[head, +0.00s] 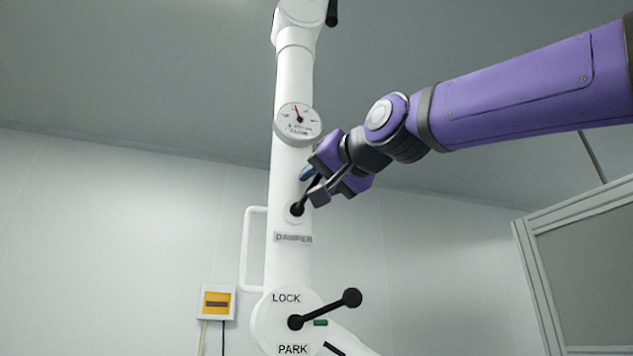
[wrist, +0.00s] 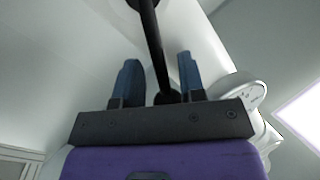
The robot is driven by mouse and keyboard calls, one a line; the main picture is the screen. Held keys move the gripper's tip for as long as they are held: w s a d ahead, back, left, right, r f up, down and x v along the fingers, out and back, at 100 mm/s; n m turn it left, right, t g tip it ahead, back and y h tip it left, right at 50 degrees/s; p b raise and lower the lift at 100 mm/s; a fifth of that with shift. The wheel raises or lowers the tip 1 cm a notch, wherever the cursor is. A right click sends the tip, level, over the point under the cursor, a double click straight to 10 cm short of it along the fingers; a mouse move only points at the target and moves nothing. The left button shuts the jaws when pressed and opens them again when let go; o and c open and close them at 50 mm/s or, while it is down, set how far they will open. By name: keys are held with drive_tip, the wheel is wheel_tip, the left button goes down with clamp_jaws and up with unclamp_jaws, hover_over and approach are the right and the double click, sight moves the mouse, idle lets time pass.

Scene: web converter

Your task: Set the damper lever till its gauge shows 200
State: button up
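The damper lever (head: 299,206) is a short black rod on a white column, above a DAMPER label (head: 293,238). It rises up and right from its pivot into my gripper (head: 311,184), which partly hides it. In the wrist view, the black lever (wrist: 152,42) runs between the two blue fingers of my gripper (wrist: 157,60). The fingers are apart, with a gap on each side of the rod. The round white gauge (head: 298,122) sits above the lever. Its red needle points up and slightly left; the numbers are too small to read.
Below, a round plate marked LOCK and PARK (head: 282,312) carries a black knobbed lever (head: 350,299). A white handle (head: 246,248) stands left of the column. A yellow-fronted box (head: 217,302) is on the wall. A framed panel (head: 580,260) stands right.

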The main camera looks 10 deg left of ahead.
drive_tip(key=shift+s+d, duration=0.1)
drive_tip(key=shift+s, duration=0.05)
drive_tip(key=v, duration=1)
drive_tip(key=shift+s+d, duration=0.15)
drive_tip(key=shift+d, duration=0.15)
